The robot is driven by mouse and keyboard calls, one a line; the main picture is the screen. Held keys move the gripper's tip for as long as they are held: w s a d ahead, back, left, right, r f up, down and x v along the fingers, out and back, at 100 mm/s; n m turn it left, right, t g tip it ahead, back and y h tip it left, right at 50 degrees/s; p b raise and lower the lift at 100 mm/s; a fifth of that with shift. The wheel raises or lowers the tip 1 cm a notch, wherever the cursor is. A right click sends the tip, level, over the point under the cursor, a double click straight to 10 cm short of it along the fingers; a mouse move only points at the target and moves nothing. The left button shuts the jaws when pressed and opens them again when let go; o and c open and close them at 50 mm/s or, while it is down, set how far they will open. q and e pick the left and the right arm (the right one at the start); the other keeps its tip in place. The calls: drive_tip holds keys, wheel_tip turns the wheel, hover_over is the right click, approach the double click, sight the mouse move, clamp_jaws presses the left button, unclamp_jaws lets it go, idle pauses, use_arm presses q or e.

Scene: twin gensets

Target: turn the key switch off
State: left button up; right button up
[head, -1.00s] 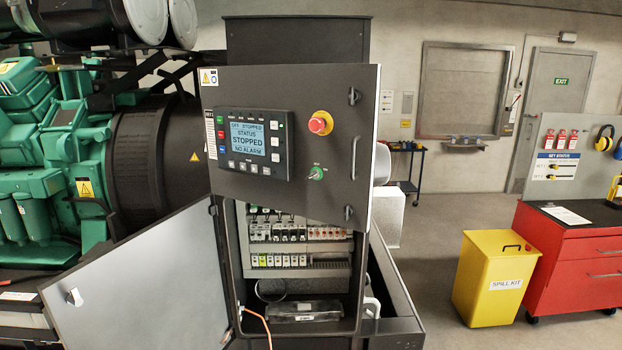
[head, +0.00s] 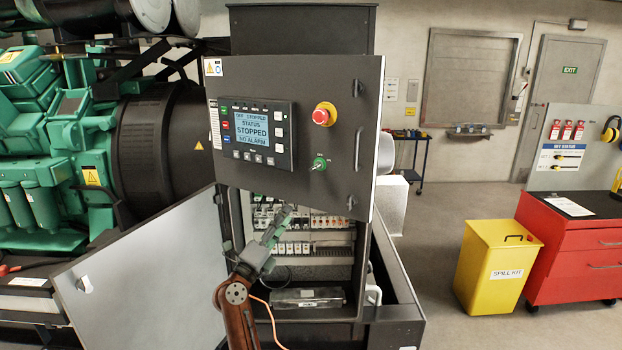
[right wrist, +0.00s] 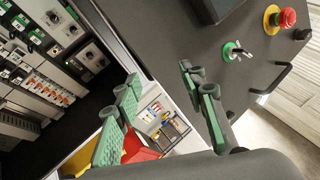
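The key switch (head: 319,163) has a green surround with a key in it, on the lower right of the controller door. It also shows in the right wrist view (right wrist: 233,52), with the key standing out from the panel. My right gripper (head: 284,213) is below and left of the switch, in front of the open lower cabinet. In the right wrist view the right gripper's (right wrist: 160,77) green-padded fingers are spread apart with nothing between them. The switch lies beyond the right finger, apart from it. The display (head: 247,130) reads OFF, STOPPED, NO ALARM. My left gripper is not visible.
A red emergency stop button (head: 324,115) on a yellow base sits above the switch. A vertical door handle (head: 357,154) is to its right. Breakers (head: 300,222) fill the open cabinet below. A grey lower door (head: 145,275) swings out at left. Floor at right is clear before the yellow bin (head: 495,268).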

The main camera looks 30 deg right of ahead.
sight(312, 169)
drive_tip(key=s+r+m+g+y, duration=0.15)
drive_tip(key=s+r+m, duration=0.25)
drive_tip(key=r, duration=0.4)
drive_tip(key=s+r+m+y, duration=0.3)
drive_tip(key=s+r+m, duration=0.15)
drive_tip(key=r, duration=0.25)
drive_tip(key=shift+n+g, duration=0.25)
drive_tip(key=shift+n, duration=0.1)
drive_tip(key=x, duration=0.4)
drive_tip(key=p+x, duration=0.1)
drive_tip(key=x, duration=0.2)
drive_tip(key=shift+r, duration=0.3)
drive_tip(key=shift+a, duration=0.1)
drive_tip(key=shift+c, duration=0.2)
clamp_jaws()
